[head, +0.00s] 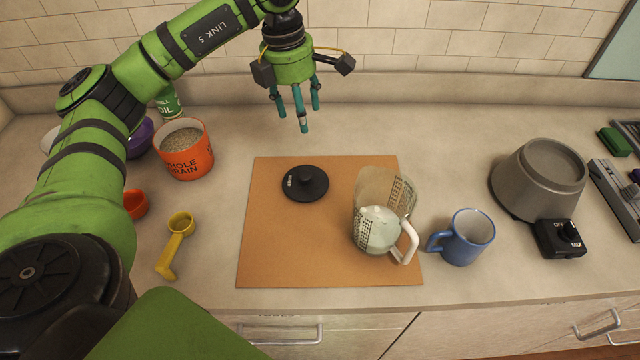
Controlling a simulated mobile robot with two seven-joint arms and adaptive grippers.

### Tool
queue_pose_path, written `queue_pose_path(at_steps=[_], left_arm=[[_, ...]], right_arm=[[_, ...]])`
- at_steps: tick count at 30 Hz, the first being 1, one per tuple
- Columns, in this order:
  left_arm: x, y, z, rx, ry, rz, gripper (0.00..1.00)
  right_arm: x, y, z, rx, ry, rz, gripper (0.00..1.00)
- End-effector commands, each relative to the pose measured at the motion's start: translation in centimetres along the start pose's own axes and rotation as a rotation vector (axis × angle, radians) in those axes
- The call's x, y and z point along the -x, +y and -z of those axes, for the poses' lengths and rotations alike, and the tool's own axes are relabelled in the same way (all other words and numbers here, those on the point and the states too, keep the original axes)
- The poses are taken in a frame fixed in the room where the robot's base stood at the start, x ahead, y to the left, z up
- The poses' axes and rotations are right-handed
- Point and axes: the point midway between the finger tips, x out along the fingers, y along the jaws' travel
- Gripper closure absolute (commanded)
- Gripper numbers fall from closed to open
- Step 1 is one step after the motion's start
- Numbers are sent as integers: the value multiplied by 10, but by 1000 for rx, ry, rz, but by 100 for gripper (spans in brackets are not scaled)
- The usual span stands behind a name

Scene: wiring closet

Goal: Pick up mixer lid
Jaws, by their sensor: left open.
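The mixer lid (305,184), a round black disc with a raised centre and a small pale label, lies flat on the upper left part of the brown board (290,250). My left gripper (303,112) hangs above the counter behind the lid, with its teal fingers pointing down. It is open and empty, apart from the lid. A clear jug with a white handle (408,243) and dark markings is on the right part of the board. The grey mixer base (540,180) with a black dial box stands at the right. My right gripper is out of view.
A blue mug (464,237) stands just right of the board. An orange grain canister (185,149), a green oil container (168,102) and a yellow measuring scoop (176,243) are at the left. The board around the lid is clear. A tiled wall (450,45) closes the back.

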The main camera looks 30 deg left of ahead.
Motion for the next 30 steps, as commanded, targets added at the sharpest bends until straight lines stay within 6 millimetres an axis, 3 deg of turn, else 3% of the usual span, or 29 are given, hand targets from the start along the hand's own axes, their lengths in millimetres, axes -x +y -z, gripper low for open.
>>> queue_pose_path(at_steps=[1,3,9,12,16,22,30], left_arm=[[-36,0,5,1,1,-1,40],[-58,0,8,0,0,-1,40],[-100,0,12,-1,-2,0,40],[-108,0,13,-1,-3,0,40],[-115,-1,13,-1,0,1,40],[-134,-1,15,-1,1,4,40],[-172,-1,18,-1,0,3,40]], right_arm=[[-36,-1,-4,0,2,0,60],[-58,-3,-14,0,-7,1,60],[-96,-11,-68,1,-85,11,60],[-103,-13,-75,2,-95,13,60],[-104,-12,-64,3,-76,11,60],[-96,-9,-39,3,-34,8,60],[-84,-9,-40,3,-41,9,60]])
